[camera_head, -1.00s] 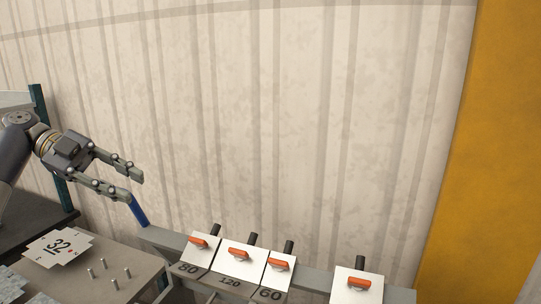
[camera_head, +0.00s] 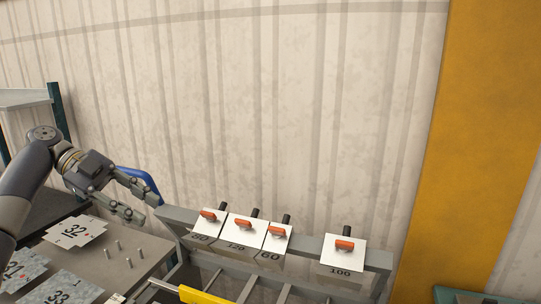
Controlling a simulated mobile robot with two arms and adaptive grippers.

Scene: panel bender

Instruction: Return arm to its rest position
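My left gripper (camera_head: 145,203) is open and empty, with its two fingers apart. My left arm (camera_head: 30,175) comes in from the left edge. The gripper is in the air above the grey table with pegs (camera_head: 135,262), to the left of the grey rack (camera_head: 190,222). A blue curved part (camera_head: 138,178) shows just behind the gripper; I cannot tell whether they touch. My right gripper is not in view.
White plates with orange handles (camera_head: 344,244) stand on the rack, above labels such as 120 and 100. Flat marked sheets (camera_head: 75,231) lie on the table. A yellow bar (camera_head: 203,296) is at the bottom. The corrugated wall (camera_head: 270,110) is behind.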

